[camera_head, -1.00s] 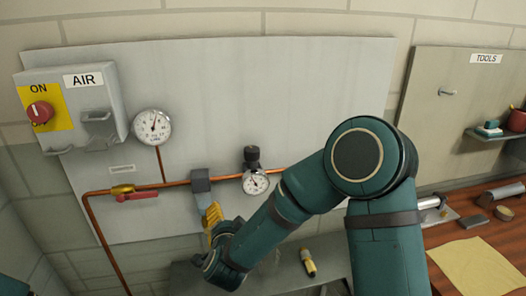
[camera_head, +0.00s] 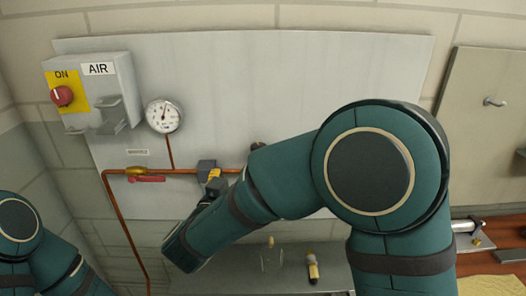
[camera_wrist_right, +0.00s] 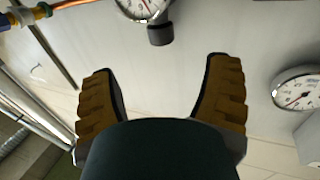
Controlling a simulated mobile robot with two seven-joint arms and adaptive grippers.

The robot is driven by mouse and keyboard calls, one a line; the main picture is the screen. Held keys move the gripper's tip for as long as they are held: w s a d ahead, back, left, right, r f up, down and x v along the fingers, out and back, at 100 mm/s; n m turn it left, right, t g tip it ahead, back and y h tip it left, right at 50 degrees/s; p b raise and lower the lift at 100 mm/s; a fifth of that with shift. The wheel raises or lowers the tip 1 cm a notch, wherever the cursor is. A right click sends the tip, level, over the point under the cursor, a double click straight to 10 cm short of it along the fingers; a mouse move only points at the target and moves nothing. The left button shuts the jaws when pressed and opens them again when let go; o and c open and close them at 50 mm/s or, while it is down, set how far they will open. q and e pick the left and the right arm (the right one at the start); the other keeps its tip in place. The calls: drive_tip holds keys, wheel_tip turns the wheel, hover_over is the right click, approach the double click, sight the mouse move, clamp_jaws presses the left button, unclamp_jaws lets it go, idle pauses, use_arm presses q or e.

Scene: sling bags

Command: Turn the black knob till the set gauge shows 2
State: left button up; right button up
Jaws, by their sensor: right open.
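The black knob (camera_wrist_right: 160,35) shows in the right wrist view, upside down, joined to the set gauge (camera_wrist_right: 146,6), which is cut by the top edge; I cannot read its value. In the head view my right arm hides the set gauge, and only a dark bit of the knob (camera_head: 258,146) shows above it. My right gripper (camera_wrist_right: 158,65) is open and empty, its two ribbed fingers pointing toward the wall panel. The knob lies beyond the fingertips, roughly in line with the gap and apart from them. My left arm enters at lower left; its gripper is out of view.
A copper pipe (camera_head: 109,196) with a red-handled valve (camera_head: 148,179) runs along the grey panel (camera_head: 290,80). A larger gauge (camera_head: 163,115) and the AIR switch box (camera_head: 121,85) are at left. A yellow-and-black item (camera_head: 312,268) lies on the bench below.

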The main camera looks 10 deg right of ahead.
drive_tip(key=x, duration=1.3)
drive_tip(key=shift+w+p, duration=0.2)
drive_tip(key=shift+p, duration=0.1)
drive_tip(key=c, duration=1.2)
